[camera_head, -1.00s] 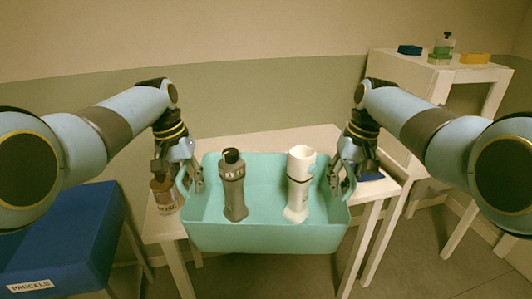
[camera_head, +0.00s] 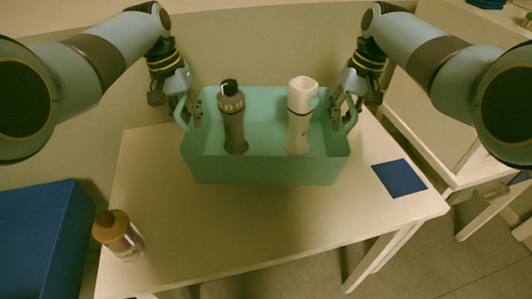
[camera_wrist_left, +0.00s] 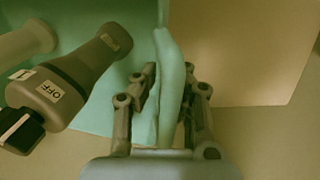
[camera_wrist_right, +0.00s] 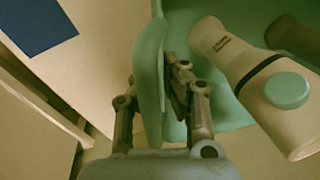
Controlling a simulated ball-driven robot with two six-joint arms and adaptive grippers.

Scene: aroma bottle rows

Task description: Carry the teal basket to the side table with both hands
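The teal basket (camera_head: 265,170) is level between my two grippers, over the white table (camera_head: 230,235). I cannot tell whether its bottom touches the tabletop. A grey bottle with a black cap (camera_head: 232,120) and a white bottle (camera_head: 299,120) stand inside it. My left gripper (camera_head: 192,115) has its fingers on both sides of the basket's left handle (camera_wrist_left: 172,85). My right gripper (camera_head: 340,108) has its fingers on both sides of the right handle (camera_wrist_right: 150,75). Both look shut on the handles.
A brown-capped bottle (camera_head: 122,240) stands at the table's front left. A dark blue square (camera_head: 398,178) lies flat on its right side. A blue box (camera_head: 45,240) is at the left, and another white stand (camera_head: 480,140) is at the right. The table's front middle is clear.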

